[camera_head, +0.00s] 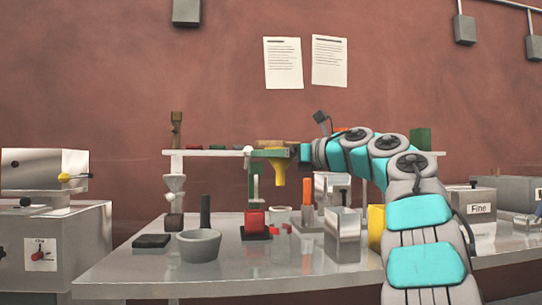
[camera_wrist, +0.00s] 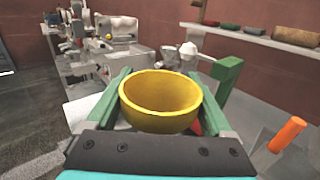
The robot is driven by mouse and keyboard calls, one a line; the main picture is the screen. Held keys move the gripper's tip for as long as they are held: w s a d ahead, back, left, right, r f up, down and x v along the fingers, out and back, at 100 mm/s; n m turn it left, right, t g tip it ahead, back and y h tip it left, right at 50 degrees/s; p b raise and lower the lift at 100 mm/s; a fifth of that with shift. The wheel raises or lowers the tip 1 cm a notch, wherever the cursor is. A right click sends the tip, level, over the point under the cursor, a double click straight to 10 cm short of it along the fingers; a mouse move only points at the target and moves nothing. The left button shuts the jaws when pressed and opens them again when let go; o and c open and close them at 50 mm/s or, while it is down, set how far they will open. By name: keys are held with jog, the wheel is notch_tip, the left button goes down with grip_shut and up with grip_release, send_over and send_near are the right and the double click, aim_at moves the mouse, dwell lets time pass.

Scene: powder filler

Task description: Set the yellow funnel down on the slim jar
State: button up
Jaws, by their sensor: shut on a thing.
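The yellow funnel (camera_head: 279,174) hangs upright in my gripper (camera_head: 272,153), spout down, above the middle of the bench in the head view. In the wrist view, its round bowl (camera_wrist: 160,112) sits between the two green fingers of my gripper (camera_wrist: 160,92), which are shut on it. A small clear jar (camera_head: 280,213) stands on the bench below the funnel, with a visible gap under the spout. I cannot tell for sure that it is the slim jar. The wrist view does not show what is under the funnel.
A red block on a dark base (camera_head: 256,222) and a grey bowl (camera_head: 199,245) stand left of the clear jar. A metal box (camera_head: 342,232) and an orange-topped post (camera_head: 307,190) stand right. A shelf (camera_head: 210,153) with small items runs behind. The bench front is clear.

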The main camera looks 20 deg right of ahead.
dwell(0.3)
notch_tip(320, 180, down, 9)
jog(key=b, duration=0.9)
dwell(0.6)
jog(key=shift+f+b, duration=0.45)
jog(key=shift+b, duration=0.2)
dwell(0.9)
jog(key=o, duration=1.1)
jog(key=shift+s, duration=0.1)
